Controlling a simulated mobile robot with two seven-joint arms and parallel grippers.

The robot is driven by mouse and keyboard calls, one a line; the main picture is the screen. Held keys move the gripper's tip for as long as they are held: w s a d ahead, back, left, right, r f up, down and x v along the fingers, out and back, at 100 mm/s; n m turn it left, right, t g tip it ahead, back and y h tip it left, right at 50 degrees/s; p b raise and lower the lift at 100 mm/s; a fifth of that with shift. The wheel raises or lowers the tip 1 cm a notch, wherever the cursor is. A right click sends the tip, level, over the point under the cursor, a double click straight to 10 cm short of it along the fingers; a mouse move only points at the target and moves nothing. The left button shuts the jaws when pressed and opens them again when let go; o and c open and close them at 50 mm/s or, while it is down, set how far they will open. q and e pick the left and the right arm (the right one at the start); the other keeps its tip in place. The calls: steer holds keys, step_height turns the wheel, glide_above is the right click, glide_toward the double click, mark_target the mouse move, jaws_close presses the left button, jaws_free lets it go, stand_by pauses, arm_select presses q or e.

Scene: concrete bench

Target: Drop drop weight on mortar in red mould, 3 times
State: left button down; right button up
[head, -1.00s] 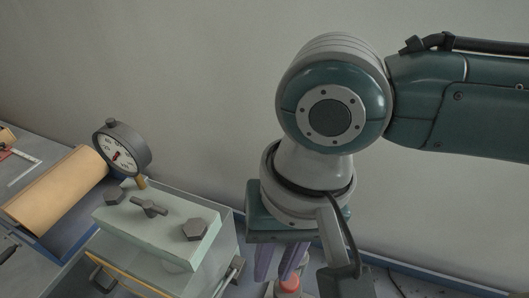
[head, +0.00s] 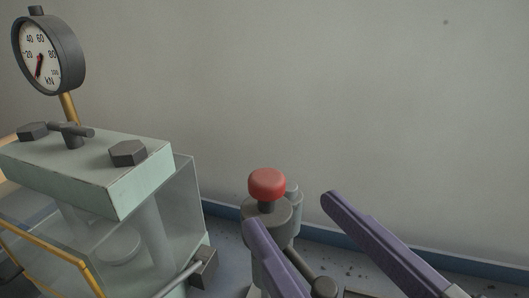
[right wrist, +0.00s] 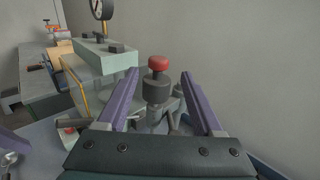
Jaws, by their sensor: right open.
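The drop weight, a dark grey cylinder (head: 267,212) with a red knob (head: 267,183) on top, stands upright beside the press. It also shows in the right wrist view (right wrist: 156,91). My right gripper (head: 289,212) has long purple fingers, open and apart, one on each side of the weight in the right wrist view (right wrist: 159,74). I cannot tell whether they touch it. A purple finger-like piece (right wrist: 12,143) at the left edge of the right wrist view looks like part of my left gripper. I cannot make out a red mould or mortar.
A pale green press (head: 90,170) with clear guards and a kN dial gauge (head: 45,55) stands close on the left. A lever with a dark ball (head: 324,287) is near the weight's base. A plain wall (head: 330,90) rises behind. The bench runs away at the left (right wrist: 40,95).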

mark_target(259, 174)
steer(key=p+x, duration=0.1)
steer(key=x, duration=0.8)
steer(key=shift+w+a+r+p, duration=0.1)
steer(key=shift+w+a+p, duration=0.1)
steer(key=shift+p, duration=0.1)
jaws_close()
stand_by(0.9)
